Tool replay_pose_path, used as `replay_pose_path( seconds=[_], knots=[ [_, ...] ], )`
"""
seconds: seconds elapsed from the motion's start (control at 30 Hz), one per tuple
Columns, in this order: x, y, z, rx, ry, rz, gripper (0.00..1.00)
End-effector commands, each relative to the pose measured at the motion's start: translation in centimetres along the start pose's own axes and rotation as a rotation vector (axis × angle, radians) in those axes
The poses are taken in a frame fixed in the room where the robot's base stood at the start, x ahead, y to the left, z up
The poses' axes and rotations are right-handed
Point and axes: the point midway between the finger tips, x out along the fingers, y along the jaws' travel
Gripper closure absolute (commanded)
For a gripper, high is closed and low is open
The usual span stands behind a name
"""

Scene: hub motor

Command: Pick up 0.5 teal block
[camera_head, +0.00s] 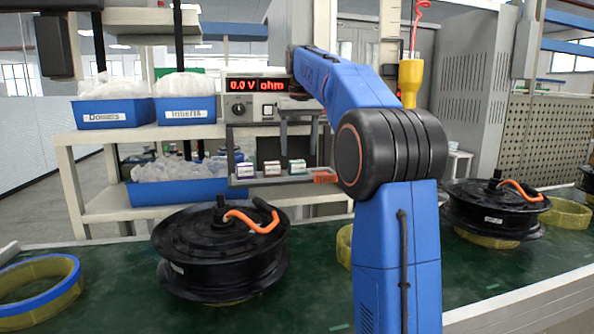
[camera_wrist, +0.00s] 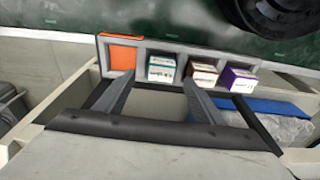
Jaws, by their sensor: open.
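The teal block (camera_wrist: 162,68) is a small white-labelled block with teal edging, standing in a compartment of a grey tray (camera_wrist: 145,45). In the head view the teal block (camera_head: 297,167) is the rightmost of three blocks in the tray (camera_head: 262,181). My gripper (camera_wrist: 160,79) is open and empty. In the wrist view its two fingertips lie to either side of the teal block. In the head view my gripper (camera_head: 298,150) hangs with its fingers pointing down above the block, apparently clear of it.
A brown block (camera_wrist: 202,72) and a purple block (camera_wrist: 238,77) stand beside the teal one; an orange compartment (camera_wrist: 123,57) is on its other side. A meter (camera_head: 257,100) stands behind. A black hub motor (camera_head: 220,250) sits on the green bench (camera_head: 120,285) in front.

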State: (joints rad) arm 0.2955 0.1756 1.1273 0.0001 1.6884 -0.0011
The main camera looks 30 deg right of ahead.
Motion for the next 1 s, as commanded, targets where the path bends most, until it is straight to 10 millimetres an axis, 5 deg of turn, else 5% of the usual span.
replay_pose_path(
  seconds=[0.5, 0.83, 1.0],
  knots=[
    [5.1, -0.2, -0.1, 0.0, -0.003, 0.0, 0.38],
    [5.8, -0.3, -0.1, 0.0, 0.0, 0.0, 0.38],
    [5.8, -0.3, -0.1, 0.0, 0.0, 0.0, 0.73]
  ],
)
